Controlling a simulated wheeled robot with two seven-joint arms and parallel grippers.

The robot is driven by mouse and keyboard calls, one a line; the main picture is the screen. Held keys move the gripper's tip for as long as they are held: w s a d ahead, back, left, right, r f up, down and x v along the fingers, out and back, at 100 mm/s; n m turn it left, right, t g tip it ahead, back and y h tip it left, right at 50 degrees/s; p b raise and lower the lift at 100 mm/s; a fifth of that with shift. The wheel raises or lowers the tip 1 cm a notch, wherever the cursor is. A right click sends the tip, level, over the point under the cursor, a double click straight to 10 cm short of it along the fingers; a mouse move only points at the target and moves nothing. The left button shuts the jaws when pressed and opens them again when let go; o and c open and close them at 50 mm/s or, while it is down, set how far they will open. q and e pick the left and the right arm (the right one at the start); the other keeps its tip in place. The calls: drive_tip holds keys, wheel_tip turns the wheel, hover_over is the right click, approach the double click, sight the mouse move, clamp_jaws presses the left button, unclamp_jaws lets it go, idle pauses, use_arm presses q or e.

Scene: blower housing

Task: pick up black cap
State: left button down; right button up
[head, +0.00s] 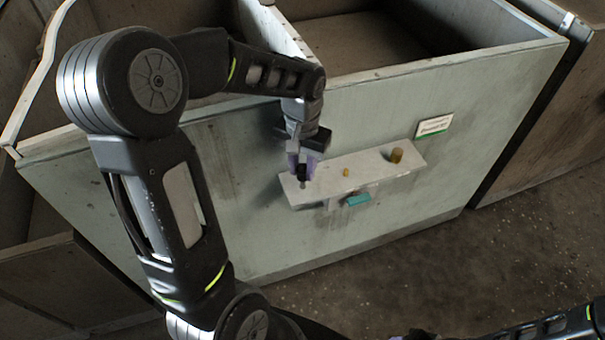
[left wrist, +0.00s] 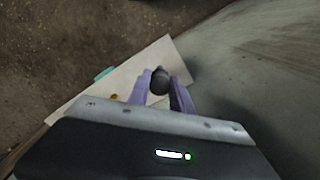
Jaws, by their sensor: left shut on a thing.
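The black cap (left wrist: 160,81) shows as a dark round thing between the two purple fingers of my left gripper (left wrist: 159,92) in the left wrist view. In the head view the left gripper (head: 301,172) points down over the left end of a narrow pale shelf, and the black cap (head: 302,173) is a small dark patch between its fingers. The gripper is shut on the cap. I cannot tell whether the cap touches the shelf. Only part of my right arm shows at the lower right of the head view; its gripper is not clearly visible.
The pale shelf (head: 372,170) is fixed to the front of a pale green housing (head: 250,225). A yellow-brown cylinder (head: 397,155) and a small yellow piece (head: 346,172) stand on it. A label (head: 434,126) is above right.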

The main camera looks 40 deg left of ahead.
sight(302, 168)
use_arm(q)
wheel_tip(302, 168, up, 14)
drive_tip(key=shift+p, duration=0.4)
use_arm(e)
drive_tip(key=shift+r, duration=0.45)
